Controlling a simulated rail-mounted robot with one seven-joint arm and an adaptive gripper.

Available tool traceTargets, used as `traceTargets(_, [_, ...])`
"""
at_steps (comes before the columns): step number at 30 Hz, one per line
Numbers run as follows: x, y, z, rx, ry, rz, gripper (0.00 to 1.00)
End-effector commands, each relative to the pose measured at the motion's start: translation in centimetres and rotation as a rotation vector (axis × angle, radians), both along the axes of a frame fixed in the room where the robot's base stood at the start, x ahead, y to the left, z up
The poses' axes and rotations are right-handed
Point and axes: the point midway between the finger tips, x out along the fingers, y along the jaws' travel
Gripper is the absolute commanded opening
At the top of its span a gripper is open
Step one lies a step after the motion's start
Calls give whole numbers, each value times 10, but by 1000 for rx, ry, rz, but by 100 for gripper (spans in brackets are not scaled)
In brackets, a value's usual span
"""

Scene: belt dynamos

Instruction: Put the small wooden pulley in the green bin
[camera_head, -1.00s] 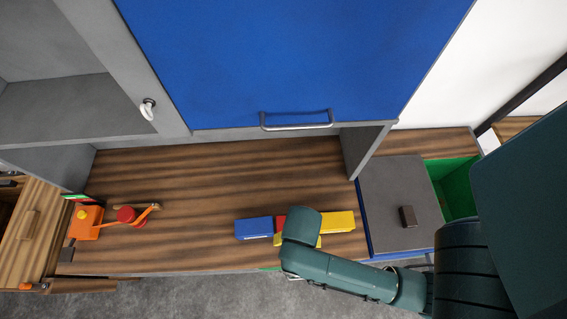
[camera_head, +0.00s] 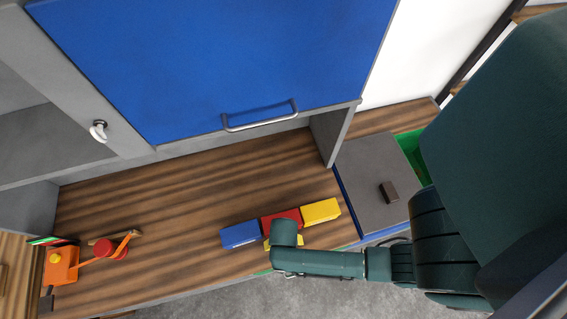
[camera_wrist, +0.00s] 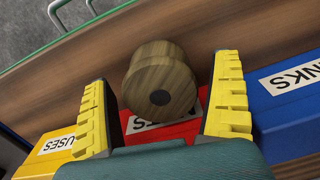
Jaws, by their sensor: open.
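The small wooden pulley (camera_wrist: 160,80) shows in the wrist view as a round, wood-grained piece with a dark hub hole. It stands against the red box (camera_wrist: 165,127) on the counter. My gripper (camera_wrist: 163,75) is open, with its yellow ridged fingers on either side of the pulley and gaps showing beside it. In the head view the pulley is hidden behind my arm, and a yellow bit of my gripper (camera_head: 269,243) shows beside the wrist. The green bin (camera_head: 412,155) is at the right, partly hidden by my arm.
A blue box (camera_head: 240,235) and a yellow box (camera_head: 320,211) flank the red box. A grey lid (camera_head: 370,175) with a dark knob lies left of the green bin. An orange toy with a red pulley (camera_head: 112,249) is far left.

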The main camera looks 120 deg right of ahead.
Motion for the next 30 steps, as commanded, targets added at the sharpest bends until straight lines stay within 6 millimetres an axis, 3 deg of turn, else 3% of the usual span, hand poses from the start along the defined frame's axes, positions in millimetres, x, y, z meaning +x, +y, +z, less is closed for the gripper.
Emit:
traceTargets(7, [0,0,-3,0,0,0,93])
traceTargets(18, [0,0,-2,0,0,0,23])
traceTargets(26, [1,0,2,-2,-2,0,23])
traceTargets(30, [1,0,28,-2,-4,0,23])
